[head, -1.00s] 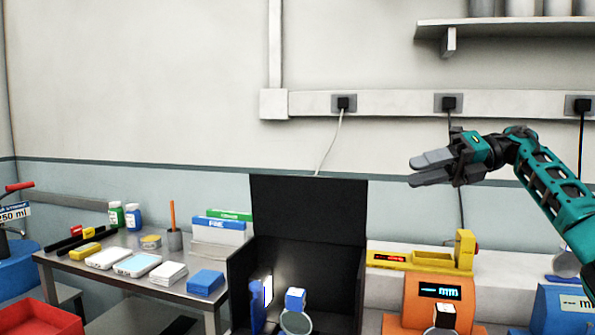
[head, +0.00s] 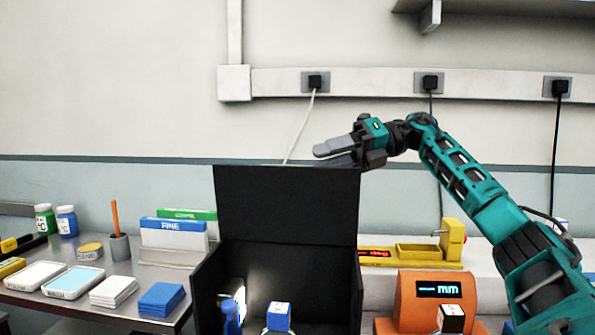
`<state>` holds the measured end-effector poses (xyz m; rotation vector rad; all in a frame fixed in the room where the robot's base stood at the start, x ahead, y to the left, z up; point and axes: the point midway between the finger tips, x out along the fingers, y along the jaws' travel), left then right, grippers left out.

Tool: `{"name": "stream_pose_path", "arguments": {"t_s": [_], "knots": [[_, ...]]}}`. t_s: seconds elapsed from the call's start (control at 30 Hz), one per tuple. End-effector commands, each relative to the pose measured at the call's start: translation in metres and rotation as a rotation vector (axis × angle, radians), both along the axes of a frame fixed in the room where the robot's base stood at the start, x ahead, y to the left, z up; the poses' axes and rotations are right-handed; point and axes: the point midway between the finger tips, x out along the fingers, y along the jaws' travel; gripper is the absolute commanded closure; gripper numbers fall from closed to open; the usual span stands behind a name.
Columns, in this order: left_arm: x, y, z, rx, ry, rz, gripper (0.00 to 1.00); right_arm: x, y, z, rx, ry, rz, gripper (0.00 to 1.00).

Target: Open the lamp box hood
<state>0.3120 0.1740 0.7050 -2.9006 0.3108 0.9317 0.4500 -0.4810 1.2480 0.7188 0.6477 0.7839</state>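The black lamp box (head: 290,252) stands in the middle foreground, its front open towards me. Its hood (head: 287,205) is a flat black panel standing upright at the back, above the opening. My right gripper (head: 325,156) is by the hood's top right edge, with its grey fingers pointing left. It looks empty; I cannot tell whether it touches the hood or whether the fingers are parted. Inside the box are a lit white panel (head: 239,298), a blue bottle-like thing (head: 231,318) and a blue-and-white cube (head: 277,316). My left gripper is out of view.
Left of the box, a metal table (head: 125,317) holds trays, a blue block (head: 161,299), a pencil cup (head: 120,247) and bottles. At right are an orange gauge (head: 437,305) and a yellow device (head: 430,250). A white cable (head: 300,128) hangs behind the hood.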

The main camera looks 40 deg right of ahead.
Motion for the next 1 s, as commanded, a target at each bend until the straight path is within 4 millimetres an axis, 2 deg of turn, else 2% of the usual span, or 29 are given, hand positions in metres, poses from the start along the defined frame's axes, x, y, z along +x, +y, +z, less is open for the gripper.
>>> {"name": "stream_pose_path", "arguments": {"t_s": [0.1, 0.3, 0.7, 0.77, 1.0], "knots": [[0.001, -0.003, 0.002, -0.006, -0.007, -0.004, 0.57, 0.013, 0.020, -0.006, 0.000, 0.000, 0.004, 0.62], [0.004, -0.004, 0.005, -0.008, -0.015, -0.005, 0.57, 0.027, 0.041, -0.012, 0.000, -0.001, 0.002, 0.62], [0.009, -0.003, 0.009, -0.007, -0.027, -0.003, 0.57, 0.032, 0.047, -0.014, 0.000, -0.001, -0.001, 0.62], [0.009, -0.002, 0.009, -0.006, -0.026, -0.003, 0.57, 0.032, 0.047, -0.014, 0.000, -0.001, -0.001, 0.66], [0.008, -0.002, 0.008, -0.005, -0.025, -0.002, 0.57, 0.032, 0.047, -0.014, 0.000, -0.001, -0.001, 0.89]]}}
